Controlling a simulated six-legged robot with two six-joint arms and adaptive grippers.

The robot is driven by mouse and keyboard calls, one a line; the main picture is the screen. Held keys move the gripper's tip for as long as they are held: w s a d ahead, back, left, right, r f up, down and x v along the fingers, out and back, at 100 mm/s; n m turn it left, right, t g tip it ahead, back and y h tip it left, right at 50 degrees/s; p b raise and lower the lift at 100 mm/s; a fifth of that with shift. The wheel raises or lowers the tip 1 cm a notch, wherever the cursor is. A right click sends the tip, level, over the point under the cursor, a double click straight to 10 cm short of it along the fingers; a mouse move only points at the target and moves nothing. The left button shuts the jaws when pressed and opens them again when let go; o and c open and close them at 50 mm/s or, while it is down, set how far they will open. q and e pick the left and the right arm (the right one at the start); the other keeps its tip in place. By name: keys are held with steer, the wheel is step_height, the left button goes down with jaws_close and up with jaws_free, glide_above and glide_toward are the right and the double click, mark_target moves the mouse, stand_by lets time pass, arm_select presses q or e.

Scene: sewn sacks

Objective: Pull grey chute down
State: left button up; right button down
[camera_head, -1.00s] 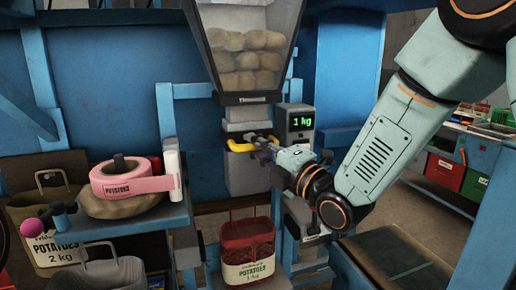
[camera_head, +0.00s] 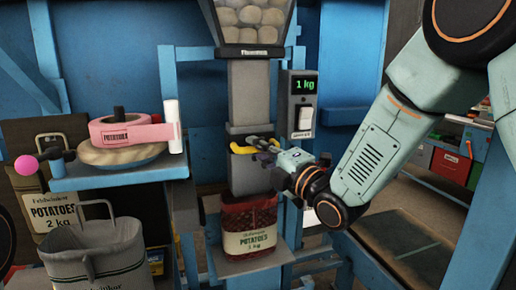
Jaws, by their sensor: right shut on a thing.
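The grey chute (camera_head: 246,177) hangs below the potato hopper and has a yellow handle (camera_head: 241,149) across its front. A long grey column (camera_head: 254,95) shows between the hopper and the chute. My right gripper (camera_head: 262,146) comes in from the right and is shut on the yellow handle. The fingers hide the handle's right part. The chute's lower end reaches the top of a red net potato sack (camera_head: 249,217); I cannot tell how far it goes inside.
The hopper (camera_head: 250,37) holds potatoes. The sack stands on a grey shelf (camera_head: 238,268). Blue frame posts stand around.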

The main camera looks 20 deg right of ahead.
step_height(320, 180, down, 3)
steer(key=shift+r+b, duration=0.15)
steer(key=shift+b, duration=0.7)
steer(key=c, duration=1.3)
jaws_free()
steer(key=shift+c, duration=0.2)
steer(key=shift+s, duration=0.1)
steer(key=v, duration=0.7)
steer(key=shift+s, duration=0.15)
